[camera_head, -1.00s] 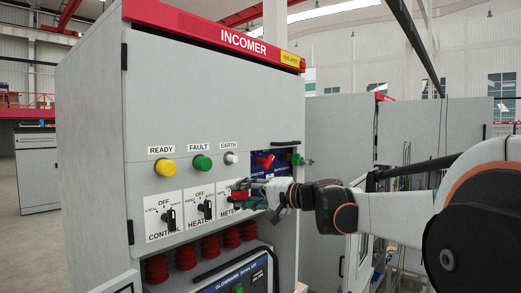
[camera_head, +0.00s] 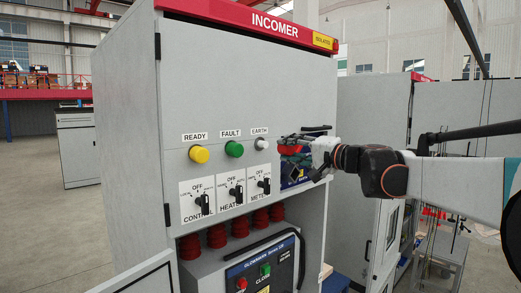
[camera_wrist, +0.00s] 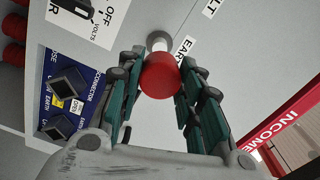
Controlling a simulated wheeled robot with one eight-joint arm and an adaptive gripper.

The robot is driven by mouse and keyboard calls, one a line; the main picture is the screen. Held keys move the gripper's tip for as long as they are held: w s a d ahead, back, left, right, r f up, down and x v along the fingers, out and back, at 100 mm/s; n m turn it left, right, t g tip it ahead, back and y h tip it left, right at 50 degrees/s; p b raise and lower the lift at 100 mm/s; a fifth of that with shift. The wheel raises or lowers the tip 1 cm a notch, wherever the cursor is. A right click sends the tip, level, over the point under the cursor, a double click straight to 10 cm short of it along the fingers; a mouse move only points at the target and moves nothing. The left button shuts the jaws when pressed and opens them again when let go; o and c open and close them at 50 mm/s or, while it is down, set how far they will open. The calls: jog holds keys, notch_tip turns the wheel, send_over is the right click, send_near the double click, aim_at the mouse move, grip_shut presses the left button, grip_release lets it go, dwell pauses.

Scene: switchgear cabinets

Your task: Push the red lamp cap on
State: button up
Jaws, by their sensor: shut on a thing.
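The red lamp cap (camera_wrist: 160,75) is round and sits between the fingertips of my gripper (camera_wrist: 158,85) in the wrist view. My gripper is shut on it. Just beyond the cap is the pale round lamp fitting (camera_wrist: 158,39) by the EARTH label; the cap overlaps its near edge in the picture. I cannot tell whether they touch. In the head view the EARTH lamp fitting (camera_head: 262,143) is bare and grey-white. My gripper (camera_head: 290,150) is just right of it, in front of the blue panel.
A yellow READY lamp (camera_head: 199,154) and a green FAULT lamp (camera_head: 234,149) are left of the EARTH fitting. Black rotary switches (camera_head: 237,195) are below. The blue panel (camera_wrist: 68,100) with dark square parts lies close beside my fingers in the wrist view.

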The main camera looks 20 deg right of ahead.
aim_at(266, 145)
jog(key=shift+x, duration=2.75)
jog(key=shift+x, duration=1.95)
jog(key=o, duration=0.9)
jog(key=shift+d, duration=0.1)
jog(key=v, duration=0.7)
jog(key=shift+s, duration=0.25)
